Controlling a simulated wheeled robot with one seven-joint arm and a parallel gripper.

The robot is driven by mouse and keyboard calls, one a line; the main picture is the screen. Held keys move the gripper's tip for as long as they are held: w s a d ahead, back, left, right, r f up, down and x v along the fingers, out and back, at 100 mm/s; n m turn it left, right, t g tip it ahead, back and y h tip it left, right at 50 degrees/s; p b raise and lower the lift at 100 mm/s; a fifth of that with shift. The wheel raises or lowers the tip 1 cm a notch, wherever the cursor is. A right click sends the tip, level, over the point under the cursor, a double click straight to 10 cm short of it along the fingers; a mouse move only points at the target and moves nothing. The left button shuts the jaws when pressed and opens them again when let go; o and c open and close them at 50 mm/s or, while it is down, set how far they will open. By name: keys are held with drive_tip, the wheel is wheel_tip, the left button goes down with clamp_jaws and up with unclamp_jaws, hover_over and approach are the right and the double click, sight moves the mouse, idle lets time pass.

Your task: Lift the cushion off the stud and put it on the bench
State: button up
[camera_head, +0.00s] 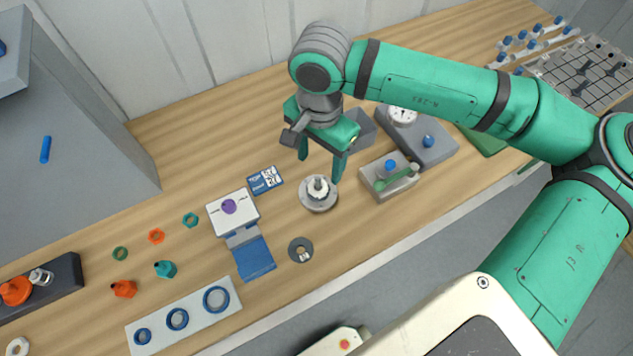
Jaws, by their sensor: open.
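A round grey metal base (318,203) stands on the wooden bench (285,205) with an upright stud (318,182) at its centre. A pale ring-like piece, which looks like the cushion (316,194), sits around the stud; its detail is small. My gripper (320,164) is just above and behind the stud in the picture. Its two green fingers point down, apart, with nothing visible between them. The right fingertip appears close to the stud's upper right side. I cannot tell the exact height gap.
A white box with a purple knob (229,207) and a blue plate (254,258) are left. Bare bench lies between ring and tray.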

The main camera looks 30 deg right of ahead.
sight(318, 176)
drive_tip(key=f, duration=1)
drive_tip(key=shift+w+d+f, duration=0.1)
drive_tip(key=shift+w+f, duration=0.1)
drive_tip(key=shift+w, duration=0.3)
drive_tip(key=c, duration=1.1)
